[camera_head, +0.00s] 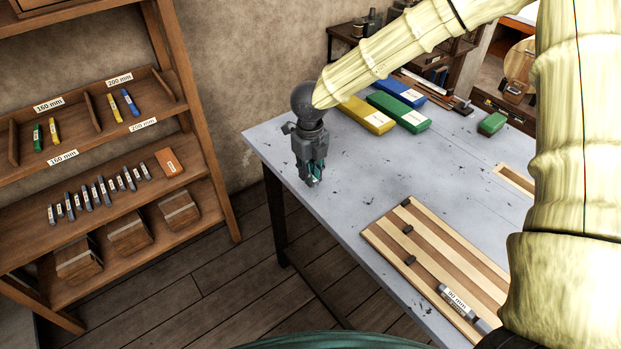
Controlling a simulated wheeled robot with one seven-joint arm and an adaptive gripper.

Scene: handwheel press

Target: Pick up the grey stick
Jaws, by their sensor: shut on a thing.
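My gripper (313,181) points down at the left edge of the pale grey table (345,205). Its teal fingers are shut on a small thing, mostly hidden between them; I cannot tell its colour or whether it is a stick. A grey stick-like piece (460,302) with a white "90 mm" label lies on the striped wooden board (440,248) at the table's front, apart from my gripper.
The wooden shelf unit (215,175) also holds yellow, green and blue sticks in the bin above and wooden boxes (130,235) below. Yellow (366,115), green (398,112) and blue (400,92) cases lie at the table's back. The table's middle is clear.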

